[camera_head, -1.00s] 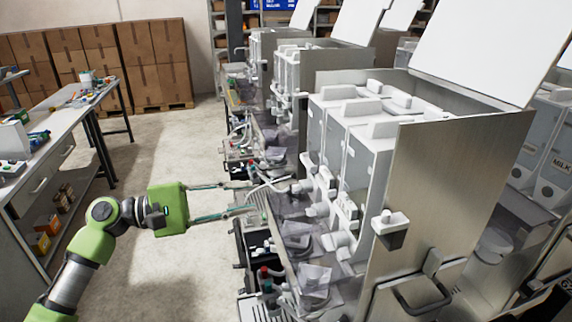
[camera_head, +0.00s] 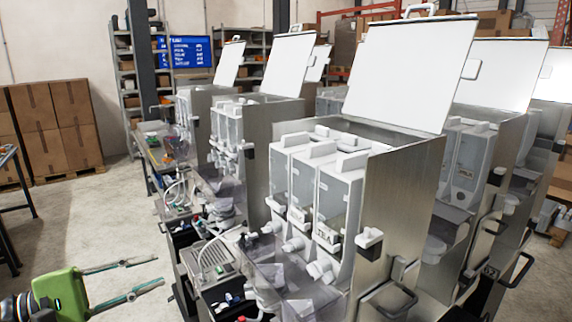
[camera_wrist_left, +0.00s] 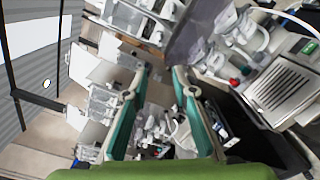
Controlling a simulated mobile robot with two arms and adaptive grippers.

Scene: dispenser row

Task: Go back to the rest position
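My left gripper (camera_head: 140,276) is at the lower left of the head view, a green body with two teal-and-grey fingers. The fingers are apart with nothing between them, to the left of the nearest dispenser. In the left wrist view the two fingers (camera_wrist_left: 160,105) also stand apart and empty, with dispenser parts behind them. The nearest dispenser (camera_head: 402,195) is a steel cabinet with white canisters (camera_head: 337,190) and a raised white lid (camera_head: 408,70). My right gripper is not in view.
More dispensers with raised lids (camera_head: 289,64) stand in a row toward the back. Cardboard boxes (camera_head: 60,125) are stacked at the left wall, and shelves (camera_head: 130,75) stand behind. Clear floor (camera_head: 95,215) lies left of the row. A table edge shows at far left.

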